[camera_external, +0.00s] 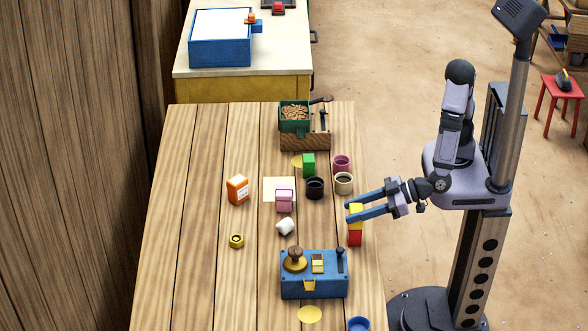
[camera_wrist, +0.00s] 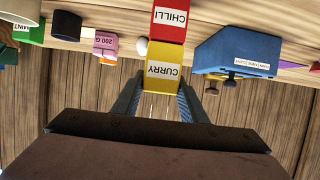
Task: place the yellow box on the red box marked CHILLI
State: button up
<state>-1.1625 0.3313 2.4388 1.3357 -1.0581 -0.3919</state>
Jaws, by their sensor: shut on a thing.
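The yellow box (camera_external: 356,225) is between the blue fingers of my gripper (camera_external: 350,212), near the right edge of the table. My gripper is shut on it. The wrist view shows its label, CURRY, on the yellow box (camera_wrist: 150,52). The red box (camera_external: 355,239) is directly below the yellow one, and its label reads CHILLI in the wrist view (camera_wrist: 168,32). The two boxes look lined up and their faces meet with no gap that I can see. The fingers hide part of the yellow box in the external view.
A blue box with knobs (camera_external: 314,275) stands left of and nearer than the red box. Beyond are a cream cup (camera_external: 344,183), a black cup (camera_external: 315,188), a pink box (camera_external: 284,198) and a green box (camera_external: 309,164). The table's left side is mostly clear.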

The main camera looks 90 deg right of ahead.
jog(key=shift+f, duration=0.15)
jog(key=o, duration=1.1)
jog(key=shift+r, duration=0.25)
jog(key=p+v, duration=0.1)
jog(key=v, duration=1.1)
jog(key=shift+f, duration=0.1)
